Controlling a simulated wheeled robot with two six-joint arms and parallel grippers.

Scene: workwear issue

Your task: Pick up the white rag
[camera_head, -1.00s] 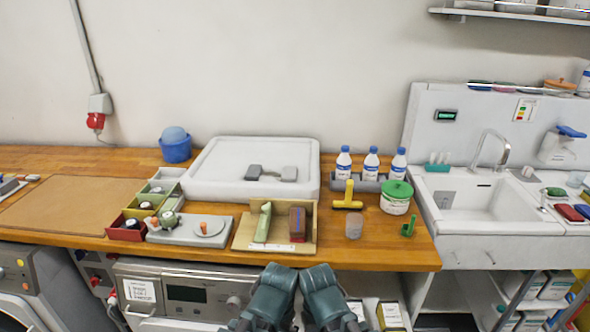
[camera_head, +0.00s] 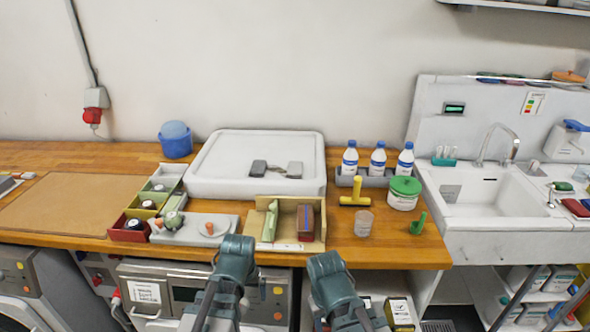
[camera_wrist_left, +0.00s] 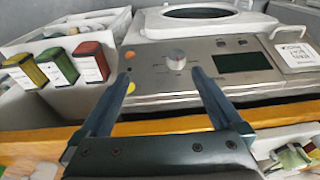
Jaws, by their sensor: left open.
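I cannot make out a white rag for certain in either view. My left gripper (camera_head: 237,250) shows at the counter's front edge in the head view, in front of the washing machine. In the left wrist view its two fingers (camera_wrist_left: 160,78) are spread with nothing between them, over the machine's control panel. My right arm's end (camera_head: 327,265) shows to the right of it, also at the counter edge; its fingers cannot be made out.
The wooden counter (camera_head: 70,160) holds a white tray (camera_head: 230,160) with grey pieces, coloured bins (camera_head: 128,232), a wooden holder (camera_head: 287,246), several bottles (camera_head: 378,158) and a green-lidded tub (camera_head: 402,200). A sink (camera_head: 487,205) stands at the right. A brown mat (camera_head: 60,205) at the left is clear.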

